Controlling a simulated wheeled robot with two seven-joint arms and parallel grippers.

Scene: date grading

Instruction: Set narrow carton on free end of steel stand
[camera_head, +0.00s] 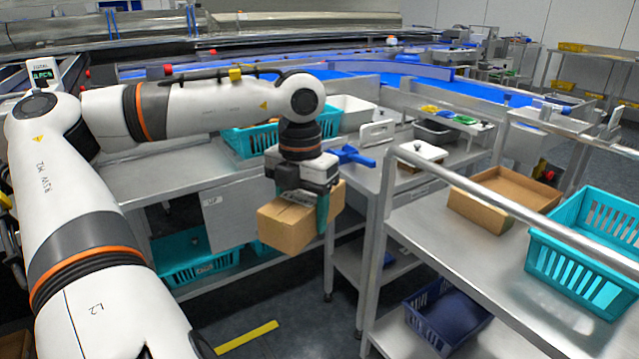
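The narrow carton (284,226) is a closed brown cardboard box. My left gripper (305,203) is shut on it from above, with a teal finger against its right side. The carton hangs slightly tilted in the air, left of the railed steel stand (432,232) and in front of the workbenches. The stand's top bears an open brown carton (462,209) and a turquoise crate (560,262); its left and front parts are bare. My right gripper is out of view.
The stand's steel rail (455,178) runs above its top. A dark blue bin (452,318) sits on its lower shelf. A steel side bench (352,187) with a blue tool (352,156) is just behind the carton. A turquoise crate (197,268) sits on the left bench's low shelf.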

